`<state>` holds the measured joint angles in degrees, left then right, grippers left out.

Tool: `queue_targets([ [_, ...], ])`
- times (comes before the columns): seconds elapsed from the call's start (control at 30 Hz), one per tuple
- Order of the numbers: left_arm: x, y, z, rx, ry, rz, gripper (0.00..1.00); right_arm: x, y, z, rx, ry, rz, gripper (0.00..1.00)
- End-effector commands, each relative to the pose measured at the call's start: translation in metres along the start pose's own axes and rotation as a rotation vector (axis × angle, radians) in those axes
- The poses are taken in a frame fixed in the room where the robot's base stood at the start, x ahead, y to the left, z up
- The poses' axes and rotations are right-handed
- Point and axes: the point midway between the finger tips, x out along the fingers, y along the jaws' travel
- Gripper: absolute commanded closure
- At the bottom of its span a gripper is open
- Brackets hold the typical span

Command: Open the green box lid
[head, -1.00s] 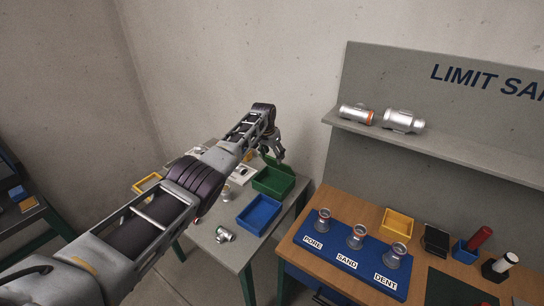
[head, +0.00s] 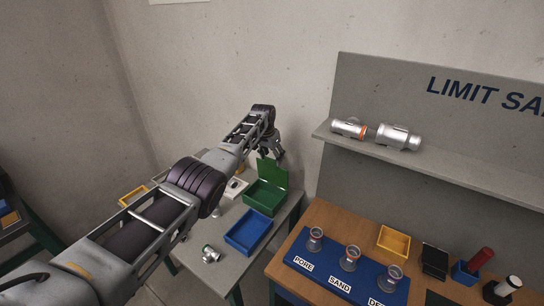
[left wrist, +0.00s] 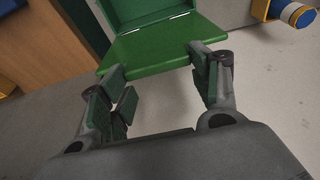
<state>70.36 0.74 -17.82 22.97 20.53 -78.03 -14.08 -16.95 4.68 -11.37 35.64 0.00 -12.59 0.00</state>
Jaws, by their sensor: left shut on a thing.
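The green box (head: 262,199) stands on the grey table at the back, beside the blue bin. Its lid (head: 273,173) is raised and stands up at the far side, so the box is open. In the left wrist view the lid (left wrist: 155,45) reaches from the hinge line of the box (left wrist: 150,12) toward my fingers. My left gripper (head: 270,150) is at the top edge of the lid and shut on it. The gripper (left wrist: 163,85) also shows in the left wrist view, with its fingers at the lid's free edge. My right gripper is not in view.
A blue bin (head: 247,232) and a metal fitting (head: 210,254) are in front of the green box. The wooden bench with the blue sample board (head: 318,268) is at the right, below a shelf (head: 440,176).

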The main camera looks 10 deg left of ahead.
Motion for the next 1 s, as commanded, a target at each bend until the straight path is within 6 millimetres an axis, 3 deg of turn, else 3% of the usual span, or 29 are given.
queue_targets([
  [0.37, 0.0032, 0.0014, 0.0009, 0.001, 0.0, 0.002, 0.81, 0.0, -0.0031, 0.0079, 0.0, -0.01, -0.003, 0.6],
  [0.4, 0.0033, 0.0014, 0.001, 0.001, -0.001, 0.002, 0.37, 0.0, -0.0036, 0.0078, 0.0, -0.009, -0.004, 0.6],
  [0.57, 0.0029, 0.001, 0.0012, 0.0, -0.002, 0.002, 0.16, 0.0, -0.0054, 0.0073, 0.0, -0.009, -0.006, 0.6],
  [1.0, 0.0009, 0.0001, 0.0007, 0.0, -0.001, 0.0, 0.16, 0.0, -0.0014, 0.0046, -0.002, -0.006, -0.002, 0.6],
])
